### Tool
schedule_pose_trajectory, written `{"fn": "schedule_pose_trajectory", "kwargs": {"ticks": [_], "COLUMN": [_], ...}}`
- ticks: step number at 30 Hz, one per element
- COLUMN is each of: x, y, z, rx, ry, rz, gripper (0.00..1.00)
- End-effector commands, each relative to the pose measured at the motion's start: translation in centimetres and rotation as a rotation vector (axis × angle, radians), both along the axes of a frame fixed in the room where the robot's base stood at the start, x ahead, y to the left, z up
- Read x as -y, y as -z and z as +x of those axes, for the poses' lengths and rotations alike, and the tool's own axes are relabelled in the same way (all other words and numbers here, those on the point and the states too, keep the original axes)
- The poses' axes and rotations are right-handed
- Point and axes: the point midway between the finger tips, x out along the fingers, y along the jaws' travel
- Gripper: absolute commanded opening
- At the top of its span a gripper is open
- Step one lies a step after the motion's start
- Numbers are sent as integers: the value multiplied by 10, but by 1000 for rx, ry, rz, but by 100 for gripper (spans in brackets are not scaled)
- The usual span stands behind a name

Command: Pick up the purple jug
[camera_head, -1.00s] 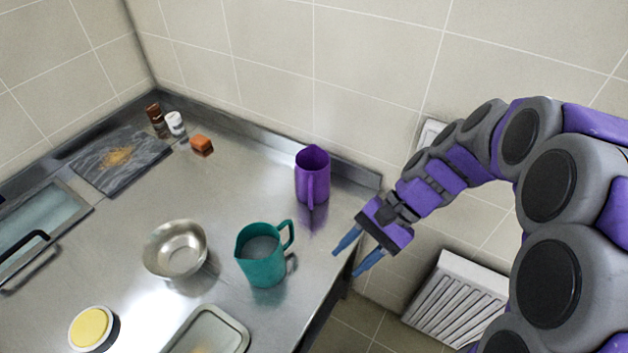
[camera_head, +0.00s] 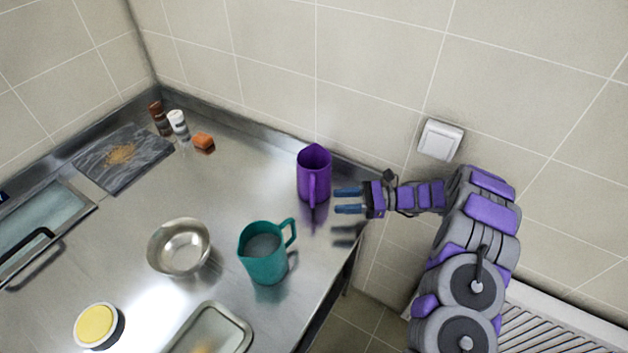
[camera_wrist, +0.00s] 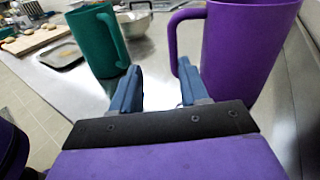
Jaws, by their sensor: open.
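The purple jug (camera_head: 313,172) stands upright on the steel counter near the back wall, its handle facing the front of the counter. In the wrist view the purple jug (camera_wrist: 240,45) is large at the right, with its handle (camera_wrist: 178,45) on its left side. My gripper (camera_head: 348,201) is open and empty, just right of the jug, with blue fingers pointing left toward it. In the wrist view my gripper (camera_wrist: 158,85) has its fingers apart, the right fingertip close to the handle's lower part. I cannot tell whether it touches.
A teal jug (camera_head: 265,255) stands nearer the front, left of my gripper in the wrist view (camera_wrist: 100,42). A metal bowl (camera_head: 179,247), a tray (camera_head: 240,325) and a yellow-topped container (camera_head: 97,325) are further left. The wall runs behind the purple jug.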

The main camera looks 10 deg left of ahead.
Motion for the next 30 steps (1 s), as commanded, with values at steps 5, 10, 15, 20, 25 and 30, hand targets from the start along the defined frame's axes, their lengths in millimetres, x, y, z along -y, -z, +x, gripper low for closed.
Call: {"fn": "schedule_pose_trajectory", "kwargs": {"ticks": [5,10,15,20,25,30], "x": [7,5,-19,-45,-57,-73], "y": [24,32,32,33,32,33], "z": [14,17,13,9,8,4], "rx": [-50,-68,-69,-71,-68,-68], "ry": [51,66,66,65,68,65], "rz": [31,42,43,43,42,41], "gripper": [44,44,44,44,44,44]}}
